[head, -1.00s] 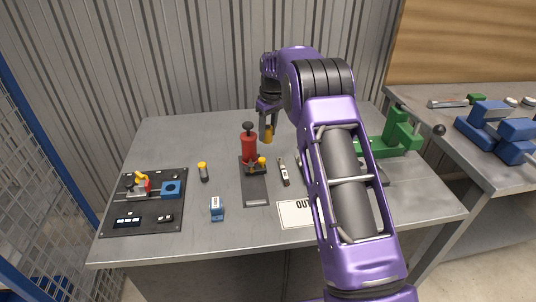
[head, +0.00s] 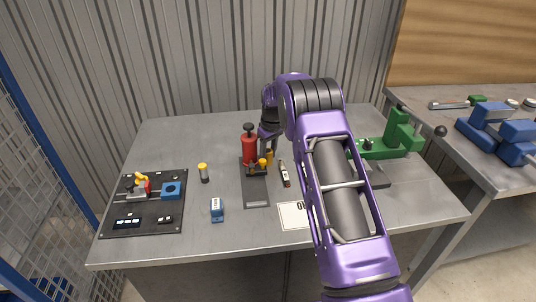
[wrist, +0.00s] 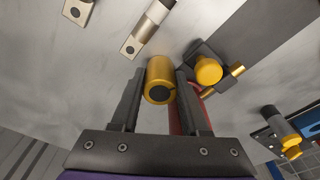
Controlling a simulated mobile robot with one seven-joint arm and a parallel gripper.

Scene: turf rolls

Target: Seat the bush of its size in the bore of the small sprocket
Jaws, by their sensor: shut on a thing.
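My gripper (wrist: 161,98) is shut on a brass-coloured cylinder with a dark round end, which looks like a bush (wrist: 158,72). In the head view my gripper (head: 268,146) is low over the bench, just right of a red cylinder with a black knob (head: 249,148). The held bush (head: 269,156) shows there only as a small patch. I cannot tell whether its far end touches anything. I cannot make out the small sprocket in either view; my arm hides part of the bench.
A yellow knob (wrist: 208,70) on a dark fixture is close right of the held bush. A green press (head: 390,142) stands right. The back left bench is clear.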

